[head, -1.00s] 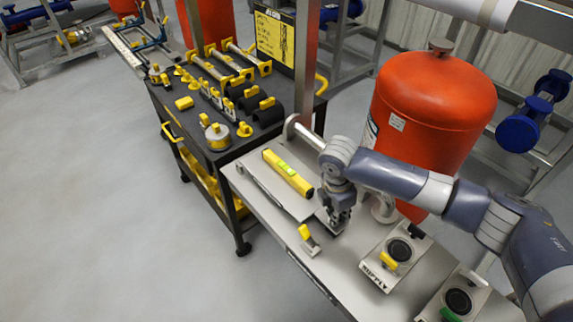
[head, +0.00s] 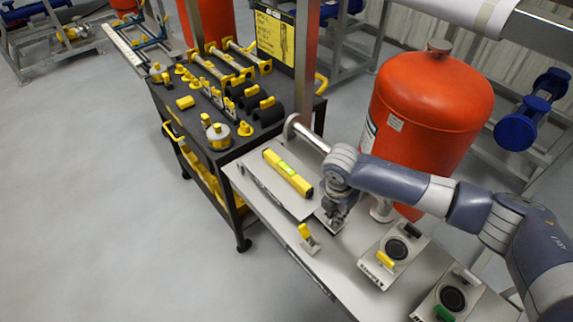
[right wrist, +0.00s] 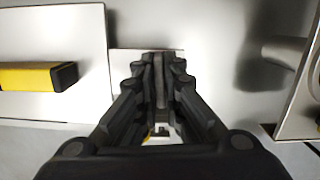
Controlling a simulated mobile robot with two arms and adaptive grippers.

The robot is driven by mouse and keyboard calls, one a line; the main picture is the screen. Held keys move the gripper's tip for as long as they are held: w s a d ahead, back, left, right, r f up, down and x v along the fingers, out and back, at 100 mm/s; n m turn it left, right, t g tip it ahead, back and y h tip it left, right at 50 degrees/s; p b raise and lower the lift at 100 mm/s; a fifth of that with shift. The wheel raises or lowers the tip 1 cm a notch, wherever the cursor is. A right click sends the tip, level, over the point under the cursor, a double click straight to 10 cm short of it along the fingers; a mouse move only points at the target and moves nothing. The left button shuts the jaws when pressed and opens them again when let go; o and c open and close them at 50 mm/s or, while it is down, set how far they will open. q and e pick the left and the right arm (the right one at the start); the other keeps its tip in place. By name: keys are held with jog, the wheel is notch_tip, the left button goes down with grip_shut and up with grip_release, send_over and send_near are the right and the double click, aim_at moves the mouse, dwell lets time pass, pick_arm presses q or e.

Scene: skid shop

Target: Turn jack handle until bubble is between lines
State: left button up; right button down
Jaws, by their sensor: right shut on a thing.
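A yellow spirit level (head: 288,174) with a green vial lies on a grey plate (head: 268,182) on the bench. The bubble and its lines are too small to read. In the right wrist view the level's dark end (right wrist: 62,76) shows at the left. My right gripper (head: 334,220) points down beside the plate's near right corner. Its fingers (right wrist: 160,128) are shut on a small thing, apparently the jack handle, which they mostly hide. My left gripper is not in view.
A small yellow-handled fitting (head: 306,235) stands on the bench (head: 345,262) near the front edge. Two boxes with round black ports, one the supply box (head: 378,269), stand to the right. A red tank (head: 425,120) rises behind my right arm. A tool cart (head: 228,155) stands at the left.

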jog(key=shift+w+r, duration=0.1)
jog(key=shift+r, duration=0.05)
jog(key=shift+d+r+n+p, duration=0.1)
jog(key=shift+n+p, duration=0.35)
jog(key=shift+n, duration=0.35)
jog(key=shift+n+t, duration=0.3)
jog(key=shift+n, duration=0.7)
jog(key=shift+p, duration=0.35)
jog(key=shift+n, duration=0.4)
jog(key=c, duration=2.2)
grip_release()
jog(key=shift+y, duration=0.3)
jog(key=o, duration=0.4)
jog(key=shift+o, duration=0.4)
